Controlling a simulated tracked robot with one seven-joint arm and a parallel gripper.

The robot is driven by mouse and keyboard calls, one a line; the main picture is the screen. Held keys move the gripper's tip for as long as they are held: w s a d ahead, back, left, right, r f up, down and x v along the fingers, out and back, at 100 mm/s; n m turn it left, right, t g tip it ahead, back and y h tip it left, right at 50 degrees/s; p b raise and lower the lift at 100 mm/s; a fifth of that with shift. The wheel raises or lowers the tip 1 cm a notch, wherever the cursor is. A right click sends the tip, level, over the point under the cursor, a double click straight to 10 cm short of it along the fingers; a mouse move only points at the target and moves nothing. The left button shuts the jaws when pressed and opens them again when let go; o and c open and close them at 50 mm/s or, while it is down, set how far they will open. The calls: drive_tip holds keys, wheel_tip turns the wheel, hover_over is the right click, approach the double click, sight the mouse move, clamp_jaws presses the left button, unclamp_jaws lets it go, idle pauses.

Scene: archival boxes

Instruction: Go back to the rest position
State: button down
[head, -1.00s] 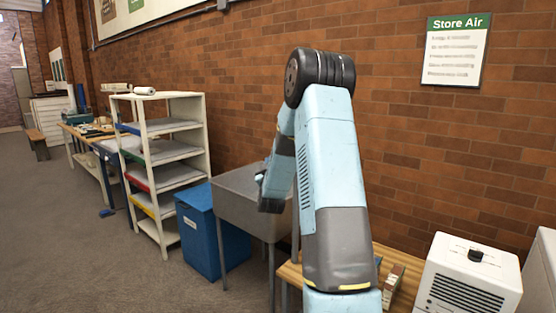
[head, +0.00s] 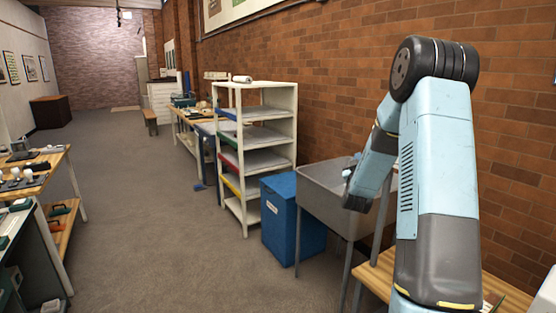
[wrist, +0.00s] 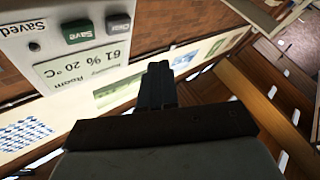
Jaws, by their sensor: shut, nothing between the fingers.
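My gripper (wrist: 158,85) shows in the wrist view as two dark fingers closed together, with nothing between them. In the head view my pale blue and grey arm rises at the right and folds over at its black elbow. The forearm hangs down behind it in front of the grey sink-like stand, and the fingers cannot be made out there. In the wrist view a panel (wrist: 85,62) reading 61 % and 20 °C, with green Save and grey Clear buttons, appears upside down beyond the fingers.
A white shelf rack (head: 230,97), a blue bin (head: 283,222) and the grey stand (head: 325,190) line the brick wall. A wooden bench (head: 515,296) is beneath my arm. Tables with small items stand at the left (head: 52,163). The carpet aisle (head: 140,200) is clear.

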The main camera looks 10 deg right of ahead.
drive_tip(key=s+a+r+n+g+y, duration=0.1)
drive_tip(key=s+a+r+g+y, duration=0.35)
drive_tip(key=a, duration=0.45)
drive_tip(key=s+a+r+g+y, duration=0.1)
drive_tip(key=s+a+r+y, duration=0.2)
drive_tip(key=s+a+r, duration=0.35)
drive_tip(key=s+a+f+g, duration=0.1)
drive_tip(key=s+a+g, duration=0.1)
drive_tip(key=s, duration=0.9)
drive_tip(key=s+a+f+g+y, duration=0.1)
drive_tip(key=s+a+g, duration=0.2)
drive_tip(key=s, duration=0.8)
drive_tip(key=s+a+f+m+g+y, duration=0.1)
drive_tip(key=s+a+g, duration=0.2)
drive_tip(key=s, duration=0.8)
drive_tip(key=shift+a+f, duration=0.25)
drive_tip(key=shift+a, duration=0.05)
